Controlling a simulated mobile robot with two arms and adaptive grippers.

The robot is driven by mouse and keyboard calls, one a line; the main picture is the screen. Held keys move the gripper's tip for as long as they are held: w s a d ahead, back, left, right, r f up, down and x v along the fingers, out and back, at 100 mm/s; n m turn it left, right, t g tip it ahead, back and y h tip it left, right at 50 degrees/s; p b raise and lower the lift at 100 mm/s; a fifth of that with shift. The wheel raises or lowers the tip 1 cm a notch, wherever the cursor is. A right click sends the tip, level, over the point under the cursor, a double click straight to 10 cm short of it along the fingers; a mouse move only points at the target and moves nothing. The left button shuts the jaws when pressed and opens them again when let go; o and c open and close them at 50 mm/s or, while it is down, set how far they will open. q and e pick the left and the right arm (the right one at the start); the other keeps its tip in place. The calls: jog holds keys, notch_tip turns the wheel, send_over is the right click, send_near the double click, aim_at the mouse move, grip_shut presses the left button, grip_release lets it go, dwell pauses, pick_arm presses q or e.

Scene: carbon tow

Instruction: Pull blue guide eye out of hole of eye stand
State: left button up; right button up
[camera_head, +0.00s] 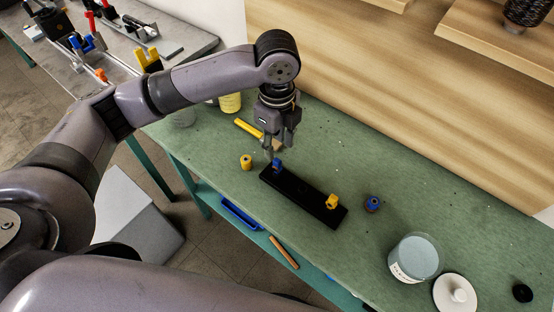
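The black eye stand (305,198) is a long dark bar lying on the green bench top. A blue guide eye (277,165) stands at its far left end. A yellow guide eye (332,202) stands near its right end. My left gripper (277,153) points down just above the blue guide eye, with its fingers apart and the eye at or just below the fingertips. I cannot tell whether the fingers touch it. My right gripper is out of view.
A loose yellow piece (246,162) stands left of the stand, and a loose blue piece (373,203) right of it. A yellow-handled tool (249,128) lies behind. A glass jar (415,258) and white lid (455,294) occupy the right. A wooden wall panel (400,110) rises behind.

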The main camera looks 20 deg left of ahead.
aim_at(277, 160)
pick_arm(q)
notch_tip(277, 160, down, 9)
jog(key=shift+r, duration=0.1)
jog(key=shift+c, duration=0.2)
grip_shut()
dwell(0.5)
dwell(0.4)
